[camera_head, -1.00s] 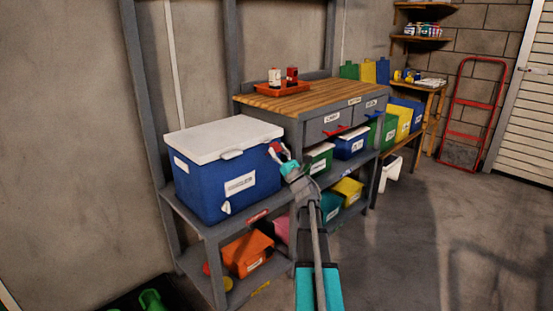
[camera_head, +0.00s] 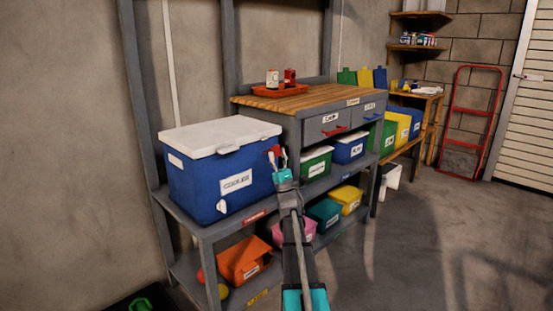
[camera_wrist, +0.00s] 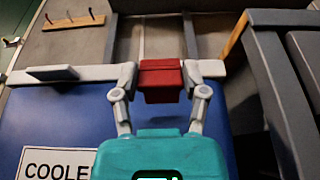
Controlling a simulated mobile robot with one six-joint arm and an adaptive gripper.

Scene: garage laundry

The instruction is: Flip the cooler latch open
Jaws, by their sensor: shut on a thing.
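The cooler (camera_head: 222,178) is a blue box with a white lid (camera_head: 222,135), standing on the grey shelf unit at left. Its lid looks closed. My gripper (camera_head: 278,158) is at the cooler's right front corner. In the wrist view, a red latch block (camera_wrist: 161,80) sits between the two pale fingers of my gripper (camera_wrist: 162,75), at about lid height. The gripper is shut on this red latch. The cooler's blue front (camera_wrist: 55,125) with a "COOLER" label shows below and left, partly hidden by my gripper.
The grey workbench (camera_head: 305,118) with a wooden top stands close to the right of my gripper. Lidded bins, including a green one (camera_head: 314,166), fill its shelf. An orange bin (camera_head: 240,262) is on the shelf below the cooler. Open floor (camera_head: 430,240) lies to the right.

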